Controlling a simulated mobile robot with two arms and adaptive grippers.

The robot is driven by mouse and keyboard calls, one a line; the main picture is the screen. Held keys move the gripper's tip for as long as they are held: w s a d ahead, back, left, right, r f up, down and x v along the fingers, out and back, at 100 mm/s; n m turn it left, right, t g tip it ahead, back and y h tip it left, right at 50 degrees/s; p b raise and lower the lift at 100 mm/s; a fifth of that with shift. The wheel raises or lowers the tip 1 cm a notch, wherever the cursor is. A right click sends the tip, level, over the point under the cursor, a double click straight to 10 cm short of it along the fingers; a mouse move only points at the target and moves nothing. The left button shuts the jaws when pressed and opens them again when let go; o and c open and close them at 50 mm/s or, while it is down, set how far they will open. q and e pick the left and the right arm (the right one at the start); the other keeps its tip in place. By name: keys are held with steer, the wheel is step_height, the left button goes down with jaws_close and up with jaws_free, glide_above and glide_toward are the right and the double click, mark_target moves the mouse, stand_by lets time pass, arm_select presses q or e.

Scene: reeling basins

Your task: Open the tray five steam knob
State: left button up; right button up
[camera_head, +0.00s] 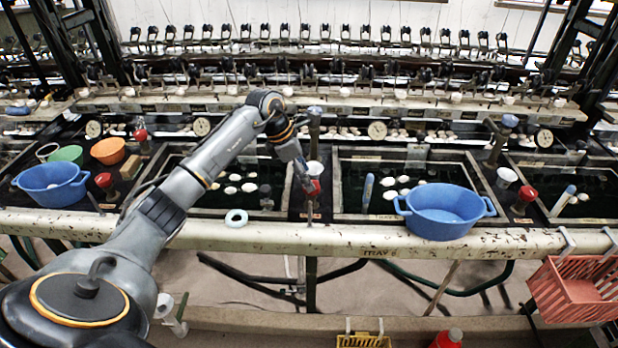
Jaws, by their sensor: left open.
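Several red knobs stand along the basin fronts. One red knob (315,189) is between the two middle basins, beside a white cup. Another red knob (104,180) is at the left, one (140,135) stands farther back, and one (525,195) is at the right. My left gripper (305,184) is open and points down at the middle red knob, partly overlapping it in the view. I cannot tell whether it touches the knob. A tray label (385,252) is on the front ledge below the right-middle basin; its number is hard to read. My right gripper is out of view.
A blue tub (441,211) sits on the right-middle basin's front edge. Another blue tub (53,185) is at the left, near green and orange bowls. A red basket (575,291) hangs at the lower right.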

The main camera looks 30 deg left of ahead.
arm_select(q)
steer(key=shift+x, duration=1.45)
steer(key=shift+c, duration=0.5)
steer(key=c, duration=1.1)
steer(key=shift+o, duration=0.2)
